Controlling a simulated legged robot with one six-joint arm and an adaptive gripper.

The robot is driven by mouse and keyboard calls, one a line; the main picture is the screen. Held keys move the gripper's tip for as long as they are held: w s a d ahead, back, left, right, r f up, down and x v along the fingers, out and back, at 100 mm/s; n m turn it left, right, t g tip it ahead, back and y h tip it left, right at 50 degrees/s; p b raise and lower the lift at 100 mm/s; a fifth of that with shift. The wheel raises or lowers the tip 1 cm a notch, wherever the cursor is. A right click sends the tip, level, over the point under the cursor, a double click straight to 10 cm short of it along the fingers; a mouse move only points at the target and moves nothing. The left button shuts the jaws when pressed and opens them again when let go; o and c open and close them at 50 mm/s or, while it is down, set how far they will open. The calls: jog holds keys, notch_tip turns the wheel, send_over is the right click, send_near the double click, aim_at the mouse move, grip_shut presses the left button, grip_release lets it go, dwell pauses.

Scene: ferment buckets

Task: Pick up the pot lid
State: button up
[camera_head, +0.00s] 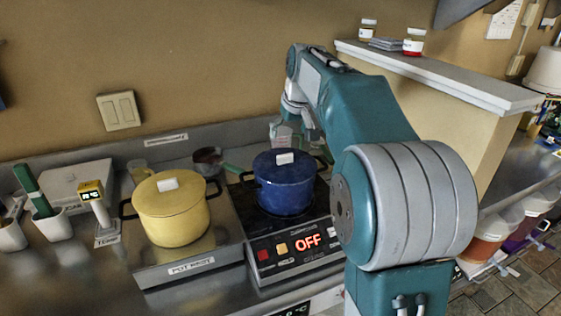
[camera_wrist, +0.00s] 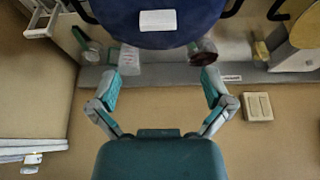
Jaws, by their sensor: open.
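A blue pot (camera_head: 284,195) stands on the cooker, its blue lid (camera_head: 280,163) on top with a white block handle (camera_head: 285,158). The lid also shows at the top of the wrist view (camera_wrist: 195,18), cut off by the frame. A yellow pot (camera_head: 172,220) with its yellow lid (camera_head: 165,192) on, also with a white handle, stands to the left. My gripper (camera_wrist: 163,75) is open and empty, fingers spread. In the head view it is behind the blue pot, partly hidden. It appears apart from the blue lid.
The cooker (camera_head: 300,245) reads OFF. The pot rest (camera_head: 180,268) is under the yellow pot. A small dark red pan (camera_head: 207,158) with a green handle lies behind the pots. A thermometer stand (camera_head: 101,215) is left. A raised ledge (camera_head: 440,72) with jars is right.

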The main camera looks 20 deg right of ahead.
aim_at(285, 155)
jog(key=x, duration=0.4)
jog(key=shift+s+d+f, duration=0.1)
jog(key=shift+d+f, duration=0.15)
jog(key=shift+d, duration=0.1)
jog(key=x, duration=0.5)
jog(key=shift+s+a, duration=0.3)
jog(key=c, duration=1.2)
